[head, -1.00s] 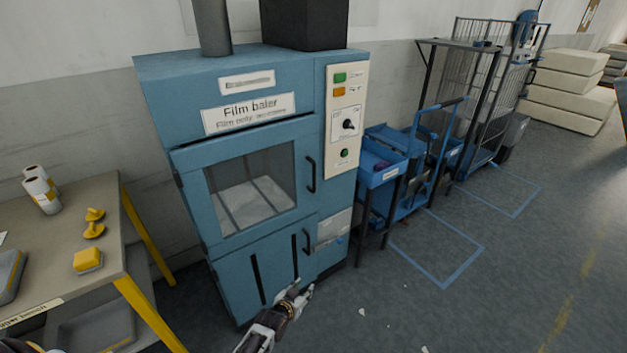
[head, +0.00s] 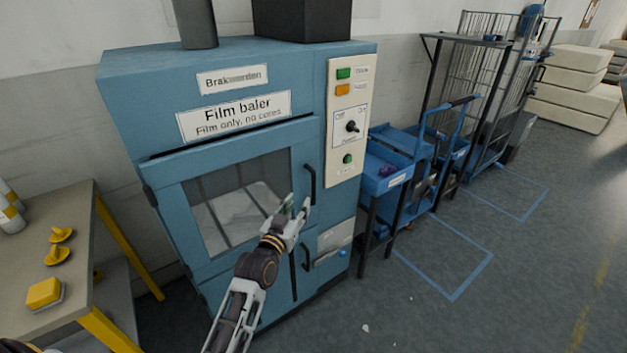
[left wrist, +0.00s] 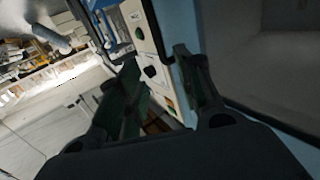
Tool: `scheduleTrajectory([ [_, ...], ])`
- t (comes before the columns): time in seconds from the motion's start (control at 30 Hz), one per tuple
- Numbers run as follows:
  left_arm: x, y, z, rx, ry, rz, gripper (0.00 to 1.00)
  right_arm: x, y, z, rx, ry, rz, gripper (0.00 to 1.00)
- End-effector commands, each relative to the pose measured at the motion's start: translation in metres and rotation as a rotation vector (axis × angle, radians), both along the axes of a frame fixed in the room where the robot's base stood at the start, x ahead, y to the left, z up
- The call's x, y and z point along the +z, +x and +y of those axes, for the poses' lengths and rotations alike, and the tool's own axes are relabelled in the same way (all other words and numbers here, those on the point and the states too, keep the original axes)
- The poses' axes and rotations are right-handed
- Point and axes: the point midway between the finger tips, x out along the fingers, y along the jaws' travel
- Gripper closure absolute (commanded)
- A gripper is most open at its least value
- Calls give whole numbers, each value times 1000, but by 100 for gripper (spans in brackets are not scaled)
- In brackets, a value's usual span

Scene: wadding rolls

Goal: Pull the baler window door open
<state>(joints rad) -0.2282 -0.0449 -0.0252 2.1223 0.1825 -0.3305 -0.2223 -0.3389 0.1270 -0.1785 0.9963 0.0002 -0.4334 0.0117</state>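The blue film baler (head: 290,75) stands against the wall. A dark vertical handle (head: 311,183) sits at the door's right edge. My left gripper (head: 297,206) is in front of the door, just left of and below the handle's middle, and does not grip it. In the left wrist view, its fingers (left wrist: 157,72) are apart, with the cream control panel (left wrist: 142,32) beyond them and the blue door frame (left wrist: 208,40) to the right. My right gripper is out of view.
A lower handle (head: 305,253) is on the door below. A bench (head: 80,215) with yellow-handled items stands at left. Blue carts (head: 390,185) and a wire cage (head: 465,75) stand at right. The floor in front at right is mostly clear.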

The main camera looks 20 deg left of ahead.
Motion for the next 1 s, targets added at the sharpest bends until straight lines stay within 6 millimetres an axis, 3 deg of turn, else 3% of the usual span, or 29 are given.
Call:
scheduleTrajectory([
  [0.47,-1,3,0,0,0,1,65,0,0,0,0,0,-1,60],
  [1.0,-1,39,-3,0,-1,1,65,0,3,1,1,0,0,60],
])
